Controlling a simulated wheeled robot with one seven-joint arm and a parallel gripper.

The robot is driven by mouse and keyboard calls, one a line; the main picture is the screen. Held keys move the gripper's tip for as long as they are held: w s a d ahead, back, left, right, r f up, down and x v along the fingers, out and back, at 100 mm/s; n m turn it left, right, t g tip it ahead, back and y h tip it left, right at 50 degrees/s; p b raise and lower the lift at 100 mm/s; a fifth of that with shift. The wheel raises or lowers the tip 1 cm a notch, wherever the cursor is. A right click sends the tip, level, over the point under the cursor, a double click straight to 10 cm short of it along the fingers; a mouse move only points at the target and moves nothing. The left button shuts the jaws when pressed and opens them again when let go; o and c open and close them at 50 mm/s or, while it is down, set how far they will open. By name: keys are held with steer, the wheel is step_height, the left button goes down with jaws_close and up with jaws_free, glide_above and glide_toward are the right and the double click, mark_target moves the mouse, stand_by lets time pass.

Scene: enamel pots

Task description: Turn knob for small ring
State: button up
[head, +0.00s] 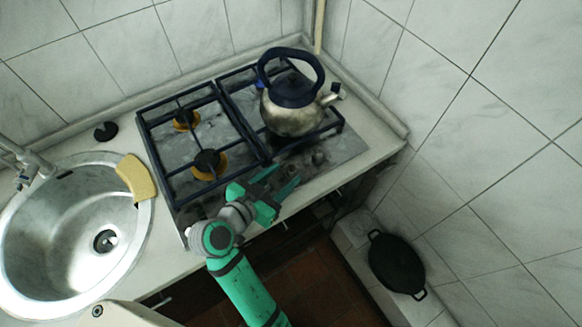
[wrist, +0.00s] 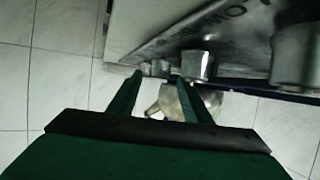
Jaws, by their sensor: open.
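The gas hob (head: 188,205) has several grey knobs (head: 318,158) along its front right part. Which knob belongs to the small ring cannot be told. In the wrist view a large silver knob (wrist: 197,65) is just beyond and right of the right fingertip. Smaller knobs (wrist: 160,68) show farther off, in line with the gap between the fingers. My gripper (head: 287,177) is open and empty at the hob's front edge, beside the knobs. Its two fingers also show in the wrist view (wrist: 158,79). Contact with any knob cannot be seen.
A steel kettle (head: 290,118) with a dark blue handle stands on the right grate, covering burners there. Two burners (head: 209,164) show on the left. A sink (head: 60,255) and yellow sponge (head: 136,178) are left. A black pan (head: 396,265) is low at right.

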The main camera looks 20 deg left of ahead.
mark_target(289, 171)
steer(key=shift+x, duration=2.5)
